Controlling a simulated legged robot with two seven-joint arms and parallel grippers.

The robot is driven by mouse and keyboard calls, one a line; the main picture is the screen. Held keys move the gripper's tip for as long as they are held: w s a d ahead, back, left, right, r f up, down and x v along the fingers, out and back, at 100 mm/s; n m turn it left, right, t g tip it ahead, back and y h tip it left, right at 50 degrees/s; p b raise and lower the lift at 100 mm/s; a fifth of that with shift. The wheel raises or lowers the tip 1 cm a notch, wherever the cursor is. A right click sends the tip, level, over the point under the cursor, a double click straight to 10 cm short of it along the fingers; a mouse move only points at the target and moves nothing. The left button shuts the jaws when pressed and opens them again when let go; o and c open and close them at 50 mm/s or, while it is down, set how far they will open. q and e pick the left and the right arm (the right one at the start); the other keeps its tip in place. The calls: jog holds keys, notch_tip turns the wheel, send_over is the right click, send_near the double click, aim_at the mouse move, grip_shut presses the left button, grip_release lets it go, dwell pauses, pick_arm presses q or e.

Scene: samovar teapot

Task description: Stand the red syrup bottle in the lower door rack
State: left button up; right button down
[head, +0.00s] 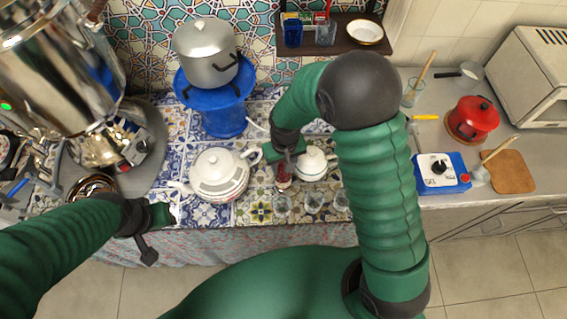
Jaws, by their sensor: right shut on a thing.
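My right gripper (286,163) is over the tiled table, between the large white teapot and the small white teapot. It is shut on a small red thing (283,181), which looks like the red syrup bottle. The gripper hides its upper part, and it looks roughly upright. I cannot tell whether its base touches the table. My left gripper (160,220) is at the front left edge of the table, away from the bottle. I cannot tell whether its fingers are open. No door rack is in view.
A samovar (60,65) stands at the left. A counter at the right holds a red pot (473,117).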

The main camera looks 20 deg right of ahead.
jog(key=shift+d, duration=0.15)
jog(key=c, duration=0.8)
grip_release()
jog(key=shift+d+f, duration=0.1)
jog(key=shift+d, duration=0.2)
jog(key=shift+c, duration=0.2)
jog(key=shift+a, duration=0.15)
jog(key=shift+a, duration=0.1)
